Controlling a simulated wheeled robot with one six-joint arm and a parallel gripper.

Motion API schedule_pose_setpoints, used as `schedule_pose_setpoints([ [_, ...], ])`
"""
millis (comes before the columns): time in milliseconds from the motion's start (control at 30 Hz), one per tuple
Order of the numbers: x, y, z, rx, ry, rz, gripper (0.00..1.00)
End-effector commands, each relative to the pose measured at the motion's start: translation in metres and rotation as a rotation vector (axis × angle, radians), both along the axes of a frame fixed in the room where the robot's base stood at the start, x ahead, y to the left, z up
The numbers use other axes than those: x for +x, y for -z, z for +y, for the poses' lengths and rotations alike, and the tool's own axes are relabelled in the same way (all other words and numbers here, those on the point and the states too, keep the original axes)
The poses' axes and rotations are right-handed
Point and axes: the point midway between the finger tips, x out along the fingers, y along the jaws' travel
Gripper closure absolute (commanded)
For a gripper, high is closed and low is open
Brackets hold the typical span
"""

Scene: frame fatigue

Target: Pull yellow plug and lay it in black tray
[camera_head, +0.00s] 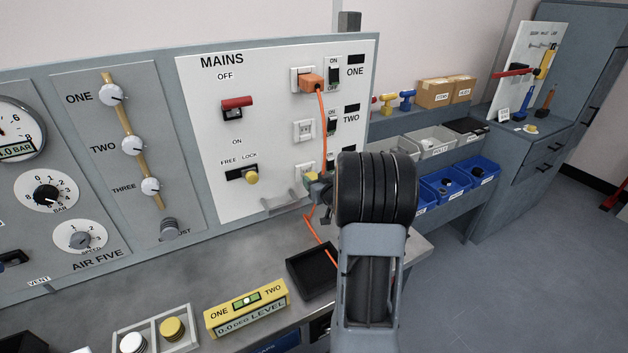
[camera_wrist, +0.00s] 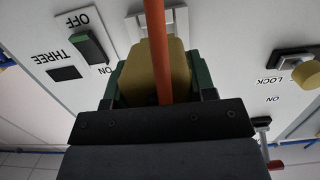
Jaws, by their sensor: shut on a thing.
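My gripper (camera_head: 318,186) is at the lowest socket of the white MAINS panel, and its dark green fingers (camera_wrist: 155,82) are closed on both sides of the yellow plug (camera_wrist: 136,76). The plug is mostly hidden by my gripper in the head view, with a small yellow part showing. In the wrist view it lies in front of the white socket plate (camera_wrist: 181,20) beside the THREE switch (camera_wrist: 90,48). I cannot tell whether its pins are in the socket. An orange cord crosses the plug. The black tray (camera_head: 300,284) sits on the bench below, partly hidden by my arm.
An orange plug (camera_head: 312,83) sits in socket ONE, and its cord hangs down the panel. A yellow level (camera_head: 247,308) lies left of the tray. A yellow lock knob (camera_head: 252,178) sticks out of the panel to the left. Blue bins (camera_head: 442,187) stand to the right.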

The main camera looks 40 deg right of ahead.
Motion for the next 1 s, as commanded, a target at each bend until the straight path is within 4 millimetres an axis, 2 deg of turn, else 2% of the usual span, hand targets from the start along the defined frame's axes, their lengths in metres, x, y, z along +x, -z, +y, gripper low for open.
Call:
schedule_pose_setpoints([
  [267, -0.002, -0.001, 0.0, -0.001, 0.001, -0.002, 0.78],
  [700, -0.034, -0.001, 0.004, 0.0, 0.002, -0.001, 0.78],
  [1000, -0.04, -0.001, 0.005, -0.001, 0.0, -0.001, 0.78],
])
